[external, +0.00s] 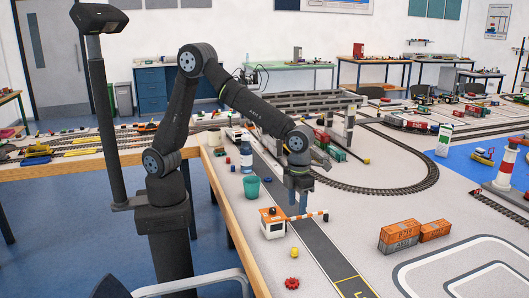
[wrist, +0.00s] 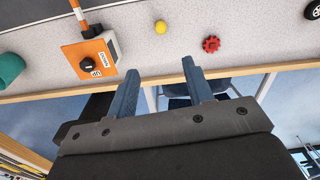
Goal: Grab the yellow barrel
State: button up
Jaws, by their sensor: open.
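The yellow barrel (wrist: 161,27) shows in the wrist view as a small yellow round shape on the pale tabletop, near the top of the picture. It is beyond my fingertips and apart from them. In the external view my gripper (external: 297,204) points down above the table, close to the barrier of the orange-topped box.
The orange-and-white barrier box (external: 273,223) stands left of the barrel in the wrist view (wrist: 90,58). A red gear (wrist: 211,44) lies right of the barrel. A green cup (external: 251,187) is behind the box. Orange containers (external: 400,234) stand to the right.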

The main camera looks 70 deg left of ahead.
jog(key=a+f+n+h, duration=0.1)
jog(key=a+n, duration=0.2)
jog(key=n, duration=1.4)
jog(key=n+h, duration=0.3)
jog(key=n, duration=3)
send_near(295, 252)
jog(key=f, duration=0.3)
jog(key=shift+w+a+f+g, duration=0.15)
jog(key=shift+a+f+g, duration=0.15)
jog(key=shift+f, duration=0.1)
jog(key=shift+x, duration=2.5)
jog(key=shift+w+d, duration=0.2)
jog(key=shift+w, duration=0.05)
grip_shut()
